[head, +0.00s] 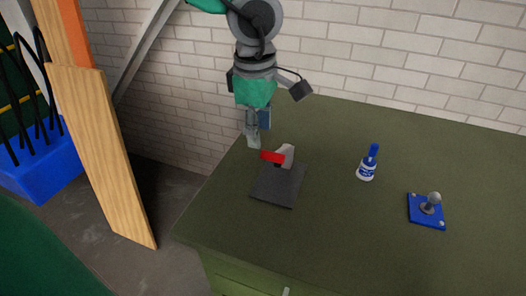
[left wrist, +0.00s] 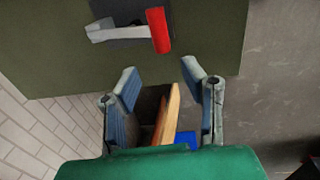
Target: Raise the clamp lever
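The clamp (head: 285,154) has a light grey body and a red-handled lever (head: 272,156). It sits on a dark square plate (head: 279,182) near the left edge of the green table. In the left wrist view, the red handle (left wrist: 159,30) lies near the top, with the grey clamp arm (left wrist: 112,31) to its left. My left gripper (head: 255,137) hangs just behind the clamp in the head view. In the left wrist view its fingers (left wrist: 160,68) are apart with nothing between them, and the handle is beyond the tips. My right gripper is in neither view.
The green table (head: 330,235) has a blue-and-white bottle (head: 366,165) and a blue plate with a grey ball-topped knob (head: 428,209) to the right of the clamp. Wooden boards (head: 105,150) and a blue bin (head: 45,165) stand at left. A white brick wall (head: 400,60) is behind.

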